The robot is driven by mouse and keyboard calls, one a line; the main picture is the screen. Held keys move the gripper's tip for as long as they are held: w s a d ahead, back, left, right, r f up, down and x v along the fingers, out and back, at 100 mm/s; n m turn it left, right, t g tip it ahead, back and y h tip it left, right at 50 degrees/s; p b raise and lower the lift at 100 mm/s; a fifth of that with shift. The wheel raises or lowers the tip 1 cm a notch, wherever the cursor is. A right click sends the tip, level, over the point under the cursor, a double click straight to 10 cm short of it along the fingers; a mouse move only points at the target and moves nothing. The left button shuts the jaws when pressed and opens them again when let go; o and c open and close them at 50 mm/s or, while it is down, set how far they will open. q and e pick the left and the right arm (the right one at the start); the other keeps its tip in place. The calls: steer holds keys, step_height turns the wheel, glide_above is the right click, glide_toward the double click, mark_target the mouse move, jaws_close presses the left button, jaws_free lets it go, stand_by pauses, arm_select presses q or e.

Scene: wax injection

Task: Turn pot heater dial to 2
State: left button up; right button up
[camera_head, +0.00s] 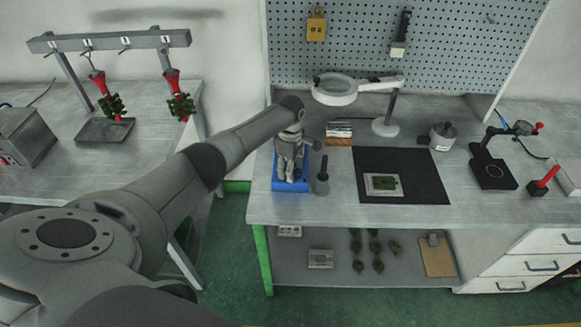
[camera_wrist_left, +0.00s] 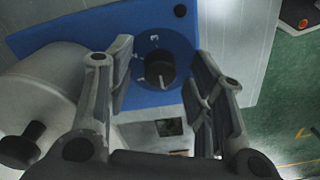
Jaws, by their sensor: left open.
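The pot heater is a blue box (camera_head: 292,185) near the left end of the right-hand workbench, partly hidden by my left gripper (camera_head: 289,152). In the left wrist view, its blue panel (camera_wrist_left: 105,38) carries a black round dial (camera_wrist_left: 160,72) with white markings. A 3 is readable above the knob; the other marks and the exact setting are unclear. My left gripper, in the left wrist view (camera_wrist_left: 160,78), is open, with one finger on each side of the dial. Contact with the dial cannot be told. A pale grey cylindrical body (camera_wrist_left: 58,88) with a black knob stands at left.
A dark bottle-like object (camera_head: 322,179) stands close right of the heater. A magnifier lamp (camera_head: 336,90) is behind it, and a black mat (camera_head: 425,182) lies to the right. A lower shelf holds green pieces. Another bench (camera_head: 50,178) stands left across a floor gap.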

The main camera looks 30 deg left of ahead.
arm_select(q)
steer(key=shift+c, duration=0.3)
steer(key=c, duration=1)
